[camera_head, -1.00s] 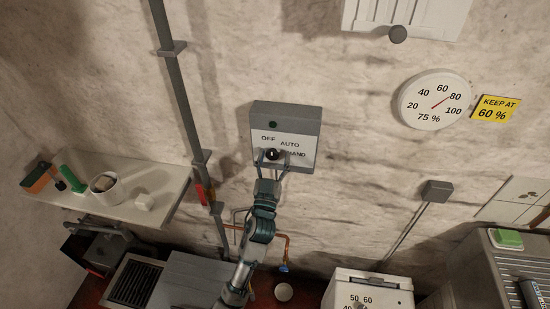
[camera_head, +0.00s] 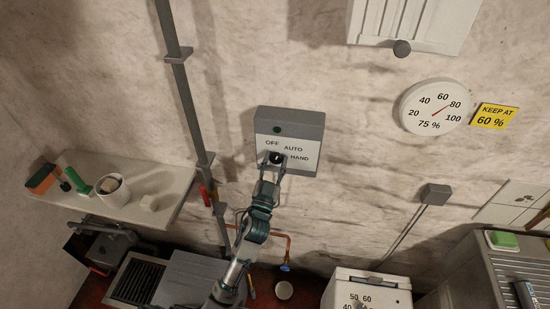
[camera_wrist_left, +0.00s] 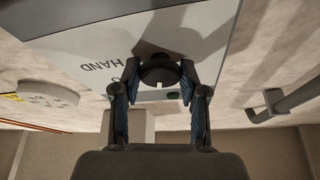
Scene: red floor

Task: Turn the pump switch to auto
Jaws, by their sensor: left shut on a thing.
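The pump switch box (camera_head: 306,125) is a grey and white box on the wall, marked OFF, AUTO and HAND, with a dark green lamp above the words. Its round black knob (camera_head: 277,158) sits below the labels, with a small white mark that looks near upright; which label it points to I cannot tell. My left gripper (camera_head: 272,166) comes from below with its fingers around the knob. In the left wrist view the two fingers of the gripper (camera_wrist_left: 160,85) are shut on the sides of the black knob (camera_wrist_left: 160,73). My right gripper is not in view.
A vertical grey pipe (camera_head: 183,90) runs on the wall left of the box. A shelf (camera_head: 172,181) with a mug and small items is at left. A round gauge (camera_head: 437,108) and yellow KEEP AT 60 % sign (camera_head: 494,116) are at right.

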